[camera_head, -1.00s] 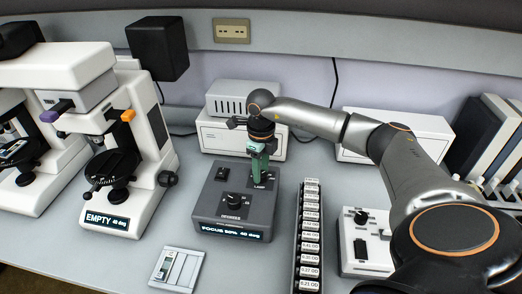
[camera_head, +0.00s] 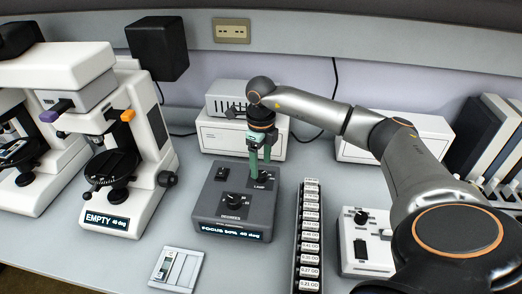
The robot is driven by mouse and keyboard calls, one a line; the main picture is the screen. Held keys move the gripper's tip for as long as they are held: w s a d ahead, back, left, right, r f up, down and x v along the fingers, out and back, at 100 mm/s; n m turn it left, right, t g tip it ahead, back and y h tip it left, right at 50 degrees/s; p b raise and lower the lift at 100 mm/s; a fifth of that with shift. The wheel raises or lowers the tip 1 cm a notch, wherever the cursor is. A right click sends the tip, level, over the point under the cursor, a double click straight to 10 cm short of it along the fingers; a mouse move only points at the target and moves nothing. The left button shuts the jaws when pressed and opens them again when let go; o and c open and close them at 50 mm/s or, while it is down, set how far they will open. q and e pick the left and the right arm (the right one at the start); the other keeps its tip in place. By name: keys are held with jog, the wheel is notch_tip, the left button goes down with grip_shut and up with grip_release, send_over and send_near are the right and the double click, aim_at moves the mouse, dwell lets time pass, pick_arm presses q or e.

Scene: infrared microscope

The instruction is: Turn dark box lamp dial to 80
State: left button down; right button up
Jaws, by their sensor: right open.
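The dark box (camera_head: 213,212) stands on the bench in the middle of the head view. Its lamp dial (camera_head: 263,179) is a small dark knob on the top face at the back right, partly hidden by my gripper. A larger degrees dial (camera_head: 235,201) sits nearer the front. The lit front display (camera_head: 232,232) reads FOCUS, a percent figure too small to read surely, and 40 deg. My right gripper (camera_head: 260,173) points down with its green fingers apart just at or above the lamp dial; I cannot tell if they touch it. My left gripper is not in view.
A white microscope (camera_head: 140,190) with an EMPTY display stands at left. A rack of labelled filters (camera_head: 309,235) stands close right of the box. A slide tray (camera_head: 177,268) lies in front, and a white control unit (camera_head: 366,252) is at right.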

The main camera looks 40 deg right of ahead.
aim_at(261, 173)
notch_tip(261, 173, up, 10)
jog(key=shift+f, duration=0.2)
dwell(0.6)
